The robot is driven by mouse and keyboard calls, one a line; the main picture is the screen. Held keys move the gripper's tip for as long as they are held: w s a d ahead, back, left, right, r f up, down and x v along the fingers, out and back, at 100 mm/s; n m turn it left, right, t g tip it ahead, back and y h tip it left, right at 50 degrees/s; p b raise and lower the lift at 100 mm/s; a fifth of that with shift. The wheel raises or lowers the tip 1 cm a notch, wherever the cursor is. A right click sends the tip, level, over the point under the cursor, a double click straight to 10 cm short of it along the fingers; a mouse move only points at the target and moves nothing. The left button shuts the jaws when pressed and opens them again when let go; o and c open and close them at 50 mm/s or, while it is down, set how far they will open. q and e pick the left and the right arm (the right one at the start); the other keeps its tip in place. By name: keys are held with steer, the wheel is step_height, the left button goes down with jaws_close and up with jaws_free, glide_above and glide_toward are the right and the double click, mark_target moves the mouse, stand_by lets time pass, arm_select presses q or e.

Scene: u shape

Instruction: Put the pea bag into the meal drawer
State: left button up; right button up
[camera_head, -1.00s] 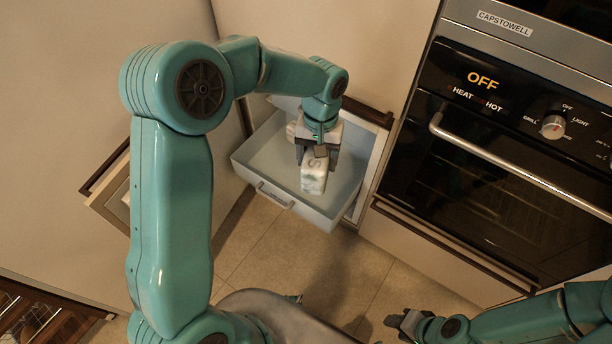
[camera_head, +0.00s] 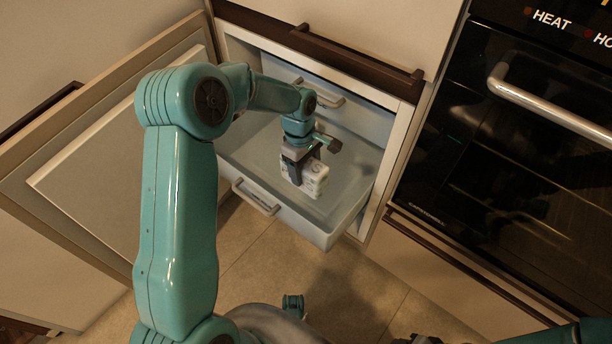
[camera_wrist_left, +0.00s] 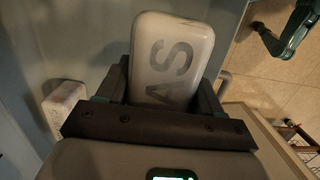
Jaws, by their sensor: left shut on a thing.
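The pea bag (camera_head: 315,181), a pale block with dark lettering, is in my left gripper (camera_head: 301,172). The gripper is shut on it inside the open meal drawer, above or at its floor; I cannot tell whether the bag touches the floor. In the left wrist view the bag (camera_wrist_left: 172,60) shows large letters "AS" between the fingers. The meal drawer (camera_head: 318,232) is a pale grey-blue open tray, pulled out, with a handle on its front. My right gripper (camera_head: 420,340) barely shows at the bottom edge, and its jaws cannot be made out.
A pale package with reddish marks (camera_wrist_left: 62,105) lies left of the gripper in the left wrist view. An open cabinet door (camera_head: 110,150) stands left of the drawer. Another closed drawer front with a handle (camera_head: 322,93) is behind. A black oven (camera_head: 500,150) is at right.

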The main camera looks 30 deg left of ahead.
arm_select(q)
steer(key=shift+a+f, duration=0.15)
steer(key=shift+f, duration=0.25)
step_height(320, 180, down, 10)
steer(key=b, duration=0.3)
steer(key=shift+s+r, duration=0.1)
steer(key=shift+r, duration=0.1)
steer(key=shift+f+b, duration=0.15)
steer(key=shift+b, duration=0.2)
steer(key=o, duration=1.4)
steer(key=shift+c, duration=0.2)
steer(key=shift+r+p, duration=0.3)
steer(key=shift+r, duration=0.1)
steer(key=r+p, duration=0.1)
steer(key=r, duration=0.2)
steer(key=a+r+p, duration=0.1)
steer(key=r, duration=0.3)
steer(key=r+p, duration=0.2)
steer(key=r, duration=0.2)
steer(key=shift+a+r, duration=0.2)
steer(key=shift+r, duration=0.05)
